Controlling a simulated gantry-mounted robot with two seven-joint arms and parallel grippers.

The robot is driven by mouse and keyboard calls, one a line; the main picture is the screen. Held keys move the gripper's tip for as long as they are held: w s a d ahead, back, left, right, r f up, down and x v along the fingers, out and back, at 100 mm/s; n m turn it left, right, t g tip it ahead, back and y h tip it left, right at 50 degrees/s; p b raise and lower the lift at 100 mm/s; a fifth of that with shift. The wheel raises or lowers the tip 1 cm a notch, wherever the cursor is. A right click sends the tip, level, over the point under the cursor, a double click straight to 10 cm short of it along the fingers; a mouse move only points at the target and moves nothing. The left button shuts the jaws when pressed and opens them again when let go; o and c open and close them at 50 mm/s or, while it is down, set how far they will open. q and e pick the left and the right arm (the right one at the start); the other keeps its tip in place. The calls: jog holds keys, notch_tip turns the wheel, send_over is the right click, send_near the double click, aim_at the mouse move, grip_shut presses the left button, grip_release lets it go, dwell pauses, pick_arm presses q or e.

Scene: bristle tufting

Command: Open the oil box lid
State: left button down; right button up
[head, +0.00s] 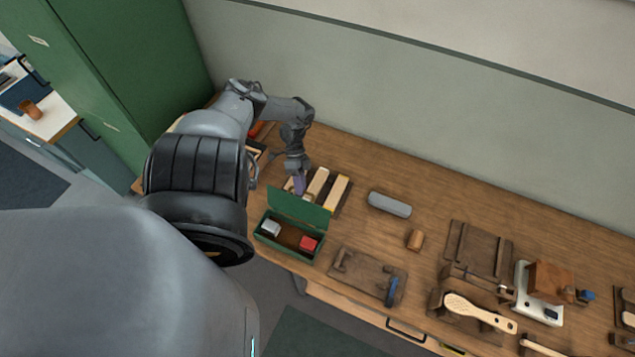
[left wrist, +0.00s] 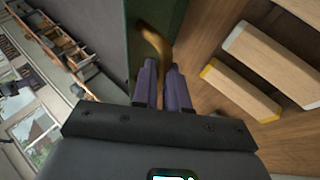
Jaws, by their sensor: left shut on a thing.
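The green oil box (head: 284,249) stands near the table's front edge in the head view. Its green lid (head: 298,207) stands raised along the back edge, and the inside shows a grey block (head: 270,228) and a red block (head: 308,244). My left gripper (head: 299,188) is just behind the lid's upper edge. In the left wrist view, the purple fingers of my left gripper (left wrist: 164,82) are shut on a curved brass-coloured handle (left wrist: 153,38) beside the dark green lid (left wrist: 175,14). Where the handle joins the lid is partly hidden. My right gripper is not in view.
Pale wooden blocks with coloured ends (head: 337,192) lie right behind the box. A grey rounded block (head: 390,204) and a wooden board fixture (head: 362,275) lie to the right. A green cabinet (head: 115,70) stands at the left, and a wall runs behind the table.

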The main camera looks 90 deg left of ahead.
pick_arm(q)
jog(key=shift+d, duration=0.1)
jog(key=c, duration=1.1)
grip_release()
jog(key=shift+d, duration=0.1)
jog(key=shift+c, duration=0.2)
jog(key=w+b+v, duration=0.1)
jog(key=b+v, duration=0.1)
jog(key=v, duration=0.9)
jog(key=shift+s, duration=0.5)
jog(key=shift+d, duration=0.1)
